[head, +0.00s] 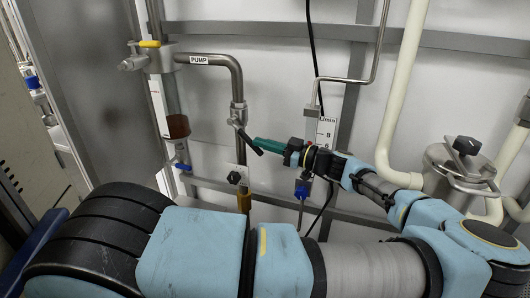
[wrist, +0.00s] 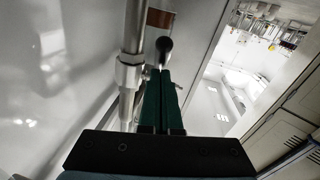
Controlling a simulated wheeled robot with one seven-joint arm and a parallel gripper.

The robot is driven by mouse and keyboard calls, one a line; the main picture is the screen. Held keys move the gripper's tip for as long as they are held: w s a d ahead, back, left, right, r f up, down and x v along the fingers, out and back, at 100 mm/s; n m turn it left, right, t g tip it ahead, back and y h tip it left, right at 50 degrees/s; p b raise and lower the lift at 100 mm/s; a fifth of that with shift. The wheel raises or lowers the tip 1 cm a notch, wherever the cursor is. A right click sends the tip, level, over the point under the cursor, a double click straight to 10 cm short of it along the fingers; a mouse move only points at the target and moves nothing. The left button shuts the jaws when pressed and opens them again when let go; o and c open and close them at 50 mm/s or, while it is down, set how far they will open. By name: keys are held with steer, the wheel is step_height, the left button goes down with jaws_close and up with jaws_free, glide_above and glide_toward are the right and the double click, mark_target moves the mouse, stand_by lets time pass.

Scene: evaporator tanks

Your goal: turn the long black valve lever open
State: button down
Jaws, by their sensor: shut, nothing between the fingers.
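The long black valve lever (head: 247,141) sits on a vertical metal pipe below the PUMP label in the head view. It slants down to the right from its pivot. My gripper (head: 257,142) has green fingers, closed together with nothing between them. Their tips are right at the lever's free end, on its right side; I cannot tell whether they touch. In the wrist view the lever's rounded black end (wrist: 164,46) shows just beyond the tips of my gripper (wrist: 161,72). The rest of the lever is mostly hidden there.
The valve's metal pipe (wrist: 131,70) runs close along the left of the fingers. In the head view a yellow-handled valve (head: 149,43) and a sight tube with brown liquid (head: 177,127) stand to the left. A flow meter (head: 326,131) is behind my gripper. A lidded steel vessel (head: 457,166) is at right.

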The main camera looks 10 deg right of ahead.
mark_target(261, 154)
steer(key=f+b, duration=0.1)
steer(key=a+f+t+y+b, duration=0.1)
steer(key=b, duration=0.1)
steer(key=f+y+b, duration=0.1)
steer(key=b, duration=0.1)
steer(key=shift+w+a+f+t, duration=0.15)
steer(key=shift+w+f+t, duration=0.05)
steer(key=shift+w+t, duration=0.1)
steer(key=shift+m+t+y, duration=0.4)
steer(key=shift+t+y, duration=0.2)
steer(key=shift+y, duration=0.2)
steer(key=shift+w+a+f+b, duration=0.4)
steer(key=shift+a+b, duration=0.35)
steer(key=shift+b, duration=0.55)
steer(key=shift+w+a+f+b, duration=0.4)
steer(key=shift+a+b, duration=0.3)
steer(key=shift+b, duration=0.55)
steer(key=shift+w+a+f+b, duration=0.4)
steer(key=shift+a+b, duration=0.35)
steer(key=shift+b, duration=0.55)
steer(key=shift+a, duration=0.15)
steer(key=shift+f, duration=0.1)
